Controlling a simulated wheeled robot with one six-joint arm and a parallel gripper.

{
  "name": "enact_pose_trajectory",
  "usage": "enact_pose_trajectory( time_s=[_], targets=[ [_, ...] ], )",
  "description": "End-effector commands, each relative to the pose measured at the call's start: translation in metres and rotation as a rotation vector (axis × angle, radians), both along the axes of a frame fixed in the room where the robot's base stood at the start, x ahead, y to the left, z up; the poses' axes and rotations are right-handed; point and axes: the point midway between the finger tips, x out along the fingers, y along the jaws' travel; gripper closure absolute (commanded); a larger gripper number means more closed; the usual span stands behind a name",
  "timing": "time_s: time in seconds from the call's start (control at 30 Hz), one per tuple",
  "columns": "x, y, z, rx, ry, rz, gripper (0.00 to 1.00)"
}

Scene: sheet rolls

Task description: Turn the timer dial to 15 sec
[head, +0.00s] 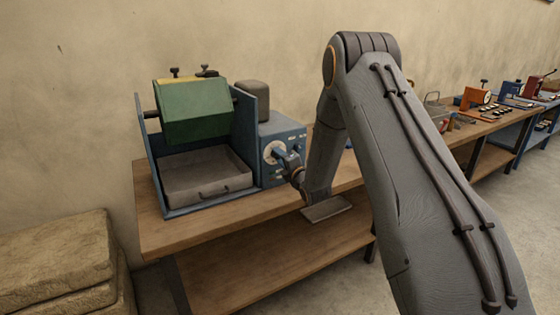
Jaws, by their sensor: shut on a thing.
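The timer dial (269,151) shows as a pale round face on the front of a blue control box (294,136). The box is on the right side of a blue machine with a green drum (194,110). My gripper (281,155) is at the dial, its fingers shut on the dial's knob. The gripper and wrist cover the knob and the right part of the face. The dial markings are too small to read, so its setting cannot be told.
The machine stands on a wooden bench (240,208) and has a grey tray (205,178) under its drum. My arm hides part of the bench. An orange machine (475,97) and other gear stand on benches at the right. Stone-like blocks (58,255) lie at lower left.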

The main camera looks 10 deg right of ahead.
Motion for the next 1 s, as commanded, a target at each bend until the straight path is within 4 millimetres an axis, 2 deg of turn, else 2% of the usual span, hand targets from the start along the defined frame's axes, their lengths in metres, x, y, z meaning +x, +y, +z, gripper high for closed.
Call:
enact_pose_trajectory(
  time_s=[1.0],
  targets=[
    [0.0008, -0.0027, 0.0003, 0.916, 0.298, 0.000, 0.93]
  ],
)
